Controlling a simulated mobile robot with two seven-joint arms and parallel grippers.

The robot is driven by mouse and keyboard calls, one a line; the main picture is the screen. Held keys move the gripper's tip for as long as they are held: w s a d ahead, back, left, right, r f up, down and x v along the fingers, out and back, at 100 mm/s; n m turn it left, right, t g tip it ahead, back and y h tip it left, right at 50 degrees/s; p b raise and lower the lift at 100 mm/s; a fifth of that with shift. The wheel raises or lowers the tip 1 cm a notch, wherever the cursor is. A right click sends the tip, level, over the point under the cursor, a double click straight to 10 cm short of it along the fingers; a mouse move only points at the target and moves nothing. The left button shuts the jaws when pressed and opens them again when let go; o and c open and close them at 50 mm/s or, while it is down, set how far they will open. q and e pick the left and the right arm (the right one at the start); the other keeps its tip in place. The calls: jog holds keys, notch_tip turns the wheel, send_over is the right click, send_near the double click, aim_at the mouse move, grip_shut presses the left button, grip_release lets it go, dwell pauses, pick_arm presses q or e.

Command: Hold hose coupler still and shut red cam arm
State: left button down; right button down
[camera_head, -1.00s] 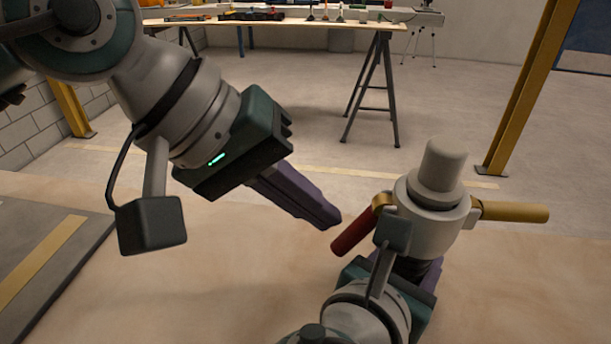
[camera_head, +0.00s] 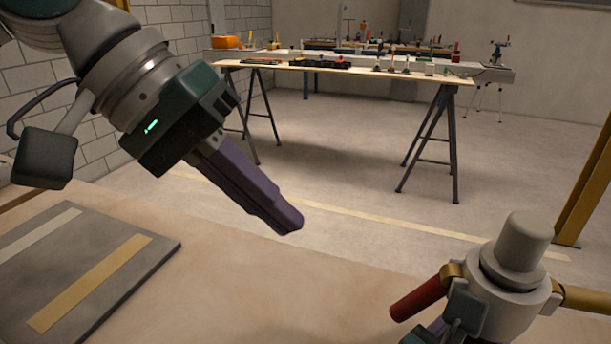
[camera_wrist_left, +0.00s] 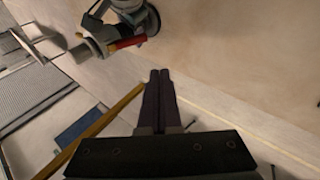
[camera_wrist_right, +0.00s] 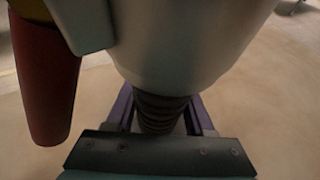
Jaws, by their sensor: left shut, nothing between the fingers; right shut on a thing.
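The hose coupler (camera_head: 515,285) is a pale grey, upright body at the lower right of the head view. Its red cam arm (camera_head: 418,299) sticks out to the left, angled downward; a yellow cam arm (camera_head: 592,299) sticks out to the right. In the right wrist view, my right gripper (camera_wrist_right: 160,106) is shut on the dark ribbed neck (camera_wrist_right: 160,112) below the coupler; the red cam arm (camera_wrist_right: 46,85) hangs at left. My left gripper (camera_head: 290,222) is shut and empty, up and left of the red cam arm. The left wrist view shows its fingers (camera_wrist_left: 160,75) together, apart from the red cam arm (camera_wrist_left: 127,43).
A tan, sandy-looking surface (camera_head: 260,285) lies beneath, bare between the left gripper and the coupler. A grey panel with pale strips (camera_head: 130,262) lies at left. A trestle table with small items (camera_head: 430,78) stands well behind. A yellow post (camera_head: 585,190) rises at right.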

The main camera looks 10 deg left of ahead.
pick_arm(q)
jog(key=shift+s+a+r, duration=0.1)
jog(key=shift+a+r, duration=0.3)
jog(key=shift+a, duration=0.25)
jog(key=shift+a+r, duration=0.35)
jog(key=shift+a, duration=0.25)
jog(key=n, duration=2)
send_near(404, 302)
jog(key=shift+g, duration=0.4)
jog(key=x, duration=0.5)
jog(key=shift+w+a+f, duration=0.15)
jog(key=shift+w+f, duration=0.1)
jog(key=shift+w, duration=0.1)
jog(key=shift+d+f, duration=0.35)
jog(key=shift+d, duration=0.25)
